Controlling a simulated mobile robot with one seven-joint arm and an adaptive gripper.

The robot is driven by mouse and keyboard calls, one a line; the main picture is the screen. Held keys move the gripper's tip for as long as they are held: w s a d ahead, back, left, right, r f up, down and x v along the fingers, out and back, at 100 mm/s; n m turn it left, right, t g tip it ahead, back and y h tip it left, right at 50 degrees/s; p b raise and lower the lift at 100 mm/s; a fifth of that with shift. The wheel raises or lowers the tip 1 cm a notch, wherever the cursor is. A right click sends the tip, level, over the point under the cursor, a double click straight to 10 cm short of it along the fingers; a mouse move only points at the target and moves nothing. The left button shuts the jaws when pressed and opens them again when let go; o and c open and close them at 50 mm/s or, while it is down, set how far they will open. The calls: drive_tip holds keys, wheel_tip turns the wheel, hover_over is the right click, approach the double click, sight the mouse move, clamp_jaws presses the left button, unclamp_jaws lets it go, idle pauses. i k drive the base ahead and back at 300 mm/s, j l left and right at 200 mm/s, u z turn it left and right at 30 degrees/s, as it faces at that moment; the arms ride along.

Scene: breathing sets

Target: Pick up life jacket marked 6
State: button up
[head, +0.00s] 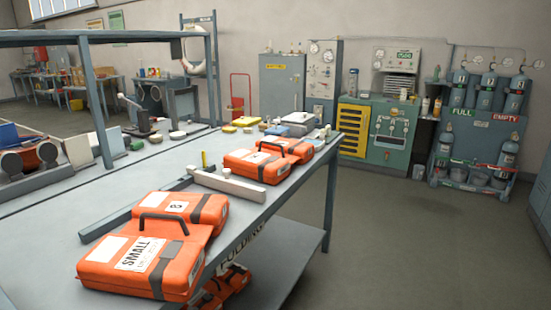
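An orange case-like life jacket (205,212) with a black handle and dark straps lies on the near end of the grey table. A white label on its top bears one digit, which looks like 0 or 6; I cannot tell which. Its front has a white label reading "SMALL". A second orange life jacket (258,168) with a black handle and white label lies farther along the table; its mark is too small to read. More orange items lie on the shelf below, partly hidden by the tabletop. My gripper is not in view.
A grey bar (228,186) lies on the table between the two life jackets. A frame post (97,105) rises from the table's left side. Small blocks and tools sit at the far end. Open floor (400,240) lies to the right, before a green compressor cabinet (388,150) and a cylinder rack.

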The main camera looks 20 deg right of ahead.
sight(271, 157)
drive_tip(key=i+l+z, duration=0.45)
drive_tip(key=i+l, duration=1.2)
drive_tip(key=i+l+z, duration=0.1)
drive_tip(key=i, duration=0.3)
